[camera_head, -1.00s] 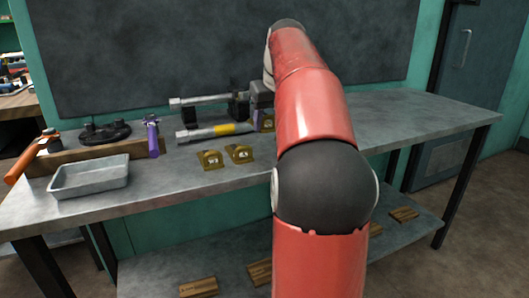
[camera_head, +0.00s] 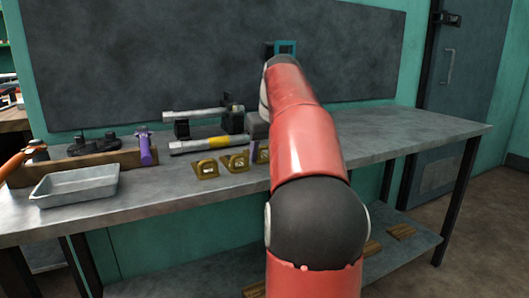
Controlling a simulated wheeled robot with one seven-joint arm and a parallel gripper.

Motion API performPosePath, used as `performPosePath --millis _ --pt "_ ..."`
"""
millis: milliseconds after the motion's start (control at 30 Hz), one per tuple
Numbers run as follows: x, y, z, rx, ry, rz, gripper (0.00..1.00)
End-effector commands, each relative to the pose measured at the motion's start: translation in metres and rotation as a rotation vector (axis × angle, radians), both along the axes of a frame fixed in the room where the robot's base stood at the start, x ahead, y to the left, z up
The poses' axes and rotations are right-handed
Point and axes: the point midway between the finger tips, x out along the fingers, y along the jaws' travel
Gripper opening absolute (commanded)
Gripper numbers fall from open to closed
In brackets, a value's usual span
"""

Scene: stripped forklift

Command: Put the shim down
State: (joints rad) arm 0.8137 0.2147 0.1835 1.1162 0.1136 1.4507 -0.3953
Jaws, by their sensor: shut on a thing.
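A brass-coloured shim (camera_head: 262,156) with a dark mark shows at the left edge of my arm, partly hidden by it. My gripper (camera_head: 257,146) is shut on this shim from above, its grey body just over it and the fingers mostly hidden. The held shim is low at the worktop, to the right of two similar brass pieces. I cannot tell whether it touches the surface. The left brass piece (camera_head: 207,169) and the middle brass piece (camera_head: 236,162) lie on the grey workbench (camera_head: 400,138).
A metal tray (camera_head: 75,186) and a purple-handled tool (camera_head: 146,150) are at the left. A long bar with a yellow band (camera_head: 206,144) lies behind the brass pieces; another metal bar (camera_head: 196,113) is above it. The bench to the right of my arm is clear.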

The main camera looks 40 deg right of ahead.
Motion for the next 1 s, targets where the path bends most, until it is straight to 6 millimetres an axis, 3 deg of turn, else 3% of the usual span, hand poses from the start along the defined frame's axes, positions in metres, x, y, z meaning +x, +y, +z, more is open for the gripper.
performPosePath --millis 33,67,200,567,1000 --pt "0.000 0.000 -0.003 0.000 0.000 0.000 0.28" --pt "0.000 0.000 -0.002 0.000 0.000 0.000 0.49" --pt "0.000 0.000 -0.001 0.000 0.000 0.000 0.67" --pt "-0.001 0.000 0.005 0.000 -0.001 0.000 0.67" --pt "-0.032 0.008 0.086 -0.002 -0.002 0.001 0.67"
